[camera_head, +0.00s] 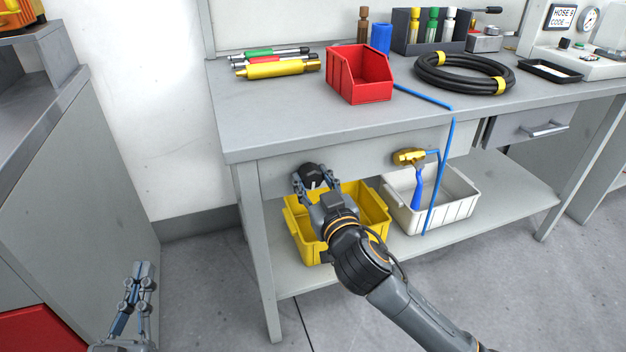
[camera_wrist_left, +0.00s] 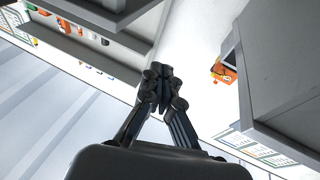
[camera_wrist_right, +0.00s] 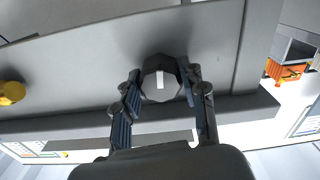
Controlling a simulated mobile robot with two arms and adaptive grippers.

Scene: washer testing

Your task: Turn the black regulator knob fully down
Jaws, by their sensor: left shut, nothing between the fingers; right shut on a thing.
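The black regulator knob (camera_head: 313,172) is on the front panel of the bench, near its left end. In the right wrist view the knob (camera_wrist_right: 161,82) faces the camera and has a white mark that looks roughly vertical there. My right gripper (camera_head: 314,187) is shut on the knob, with one finger on each side; its fingers also show in the right wrist view (camera_wrist_right: 160,90). My left gripper (camera_head: 140,276) hangs low at the left, away from the bench. It is shut and empty in the left wrist view (camera_wrist_left: 160,80).
A yellow bin (camera_head: 374,205) stands on the lower shelf just below my right gripper. A white bin (camera_head: 455,209) is to its right. A brass valve (camera_head: 409,156) with a blue handle and blue hose sits on the panel. A red bin (camera_head: 362,90) stands on top.

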